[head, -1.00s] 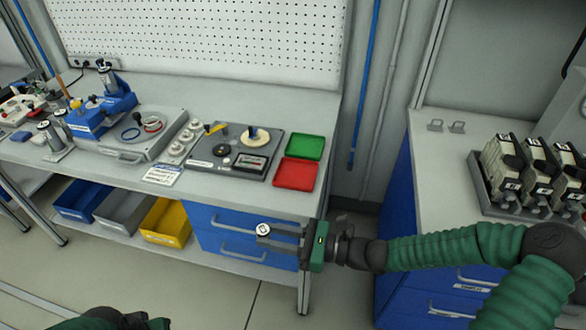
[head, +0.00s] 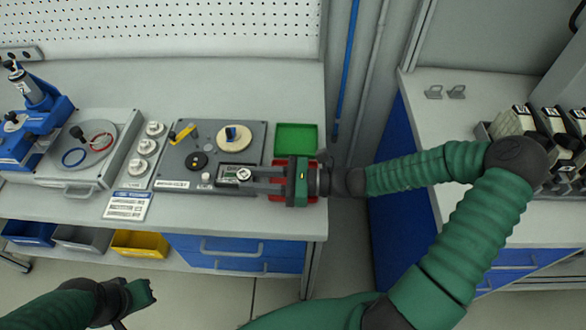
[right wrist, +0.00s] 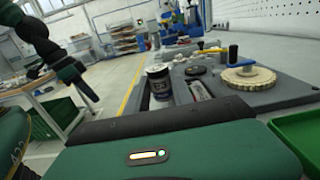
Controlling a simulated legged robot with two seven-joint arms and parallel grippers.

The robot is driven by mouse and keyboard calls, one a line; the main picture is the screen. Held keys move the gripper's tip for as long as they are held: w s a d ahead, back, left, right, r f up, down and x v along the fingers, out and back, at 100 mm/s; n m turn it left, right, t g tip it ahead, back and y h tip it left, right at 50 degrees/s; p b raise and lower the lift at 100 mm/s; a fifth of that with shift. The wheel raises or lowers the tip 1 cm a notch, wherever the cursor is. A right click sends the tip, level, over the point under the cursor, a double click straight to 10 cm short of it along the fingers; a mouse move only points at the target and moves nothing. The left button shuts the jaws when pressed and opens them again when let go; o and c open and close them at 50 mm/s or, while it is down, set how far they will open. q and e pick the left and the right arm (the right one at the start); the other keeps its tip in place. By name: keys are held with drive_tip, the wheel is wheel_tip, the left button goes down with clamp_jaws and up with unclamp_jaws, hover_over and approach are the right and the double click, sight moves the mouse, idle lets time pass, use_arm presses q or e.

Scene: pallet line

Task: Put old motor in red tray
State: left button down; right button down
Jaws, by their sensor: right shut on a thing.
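The old motor (head: 243,174) is a small cylinder with a pale round top, held at the fingertips of my right gripper (head: 246,175). In the right wrist view the motor (right wrist: 160,84) stands upright with a dark lower body. The right gripper is shut on it, over the front right of the grey fixture board. The red tray (head: 277,198) lies to the right of the motor, mostly hidden under the gripper's body. My left gripper (head: 140,295) is low at the left, away from the bench; its fingers do not show clearly.
A green tray (head: 296,139) lies behind the red one. The grey board (head: 218,133) carries a cream disc (head: 233,136), a black knob and a yellow-handled tool. A blue drawer unit (head: 235,252) is below the bench. Another bench (head: 425,125) stands at right.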

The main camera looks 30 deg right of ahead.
drive_tip(key=d, duration=0.4)
drive_tip(key=d+f, duration=0.1)
drive_tip(key=d, duration=0.3)
drive_tip(key=s+d+b, duration=0.1)
drive_tip(key=d, duration=0.2)
drive_tip(key=shift+d+f, duration=0.25)
drive_tip(key=shift+d, duration=0.15)
drive_tip(key=shift+s+d+f, duration=0.15)
drive_tip(key=shift+s+d, duration=0.05)
wheel_tip(320, 180, down, 3)
drive_tip(key=shift+a+b, duration=0.1)
drive_tip(key=shift+b, duration=0.5)
drive_tip(key=shift+w+f, duration=0.15)
drive_tip(key=shift+f, duration=0.1)
